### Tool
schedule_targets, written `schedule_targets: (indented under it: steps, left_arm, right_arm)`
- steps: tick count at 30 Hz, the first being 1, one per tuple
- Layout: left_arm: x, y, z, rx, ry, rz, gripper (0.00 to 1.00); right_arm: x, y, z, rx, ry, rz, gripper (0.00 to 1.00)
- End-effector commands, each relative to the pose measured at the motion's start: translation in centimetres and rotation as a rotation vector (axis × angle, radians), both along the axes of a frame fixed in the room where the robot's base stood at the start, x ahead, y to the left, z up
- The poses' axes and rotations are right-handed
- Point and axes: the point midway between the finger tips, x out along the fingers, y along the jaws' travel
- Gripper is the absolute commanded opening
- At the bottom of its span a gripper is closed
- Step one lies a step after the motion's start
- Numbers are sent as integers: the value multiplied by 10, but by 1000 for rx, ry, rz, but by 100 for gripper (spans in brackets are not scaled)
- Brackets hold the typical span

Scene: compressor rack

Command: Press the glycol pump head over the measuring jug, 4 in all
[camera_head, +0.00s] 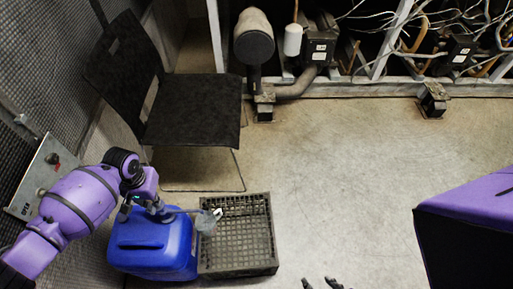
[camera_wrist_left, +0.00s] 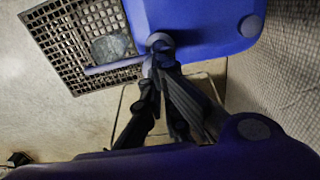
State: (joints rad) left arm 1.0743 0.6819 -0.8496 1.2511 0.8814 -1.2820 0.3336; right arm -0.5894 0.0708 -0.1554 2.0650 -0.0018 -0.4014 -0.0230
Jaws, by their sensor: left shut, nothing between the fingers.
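A blue glycol canister (camera_head: 150,243) stands on the floor, and it fills the top of the left wrist view (camera_wrist_left: 190,25). Its pump head (camera_wrist_left: 160,41) is at the canister's edge in that view, with a thin spout (camera_wrist_left: 112,66) reaching out over the crate. The clear measuring jug (camera_head: 207,224) stands in the crate by the spout's end; it also shows in the left wrist view (camera_wrist_left: 110,46). My left gripper (camera_wrist_left: 160,62) is shut and empty, its tips at the pump head; contact is unclear. My right gripper (camera_head: 321,284) shows only fingertips, spread apart, at the bottom edge.
A black crate (camera_head: 262,262) sits right against the canister. A black chair (camera_head: 195,110) stands behind it. A mesh wall with a metal panel (camera_head: 40,172) is close on the left. The compressor rack (camera_head: 340,90) runs along the back.

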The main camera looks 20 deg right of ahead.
Motion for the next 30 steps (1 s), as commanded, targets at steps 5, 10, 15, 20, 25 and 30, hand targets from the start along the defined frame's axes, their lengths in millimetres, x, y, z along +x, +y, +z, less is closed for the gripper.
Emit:
schedule_targets:
  steps: [5,10,15,20,25,30]
  left_arm:
    - [-1,0,-8,-1,1,1,0]
    - [-1,0,-14,1,2,1,0]
    - [-1,1,-20,1,2,1,0]
    - [-1,1,-26,1,3,0,0]
    - [-1,1,-32,2,2,0,0]
    - [-1,1,-38,1,4,1,0]
  right_arm:
    - [2,1,-3,1,-2,2,40]
    - [1,1,-7,1,1,2,40]
    - [-1,1,-10,1,5,2,40]
    - [-3,1,-13,1,8,2,40]
    - [-4,1,-16,1,11,2,40]
    - [-6,1,-19,1,15,1,40]
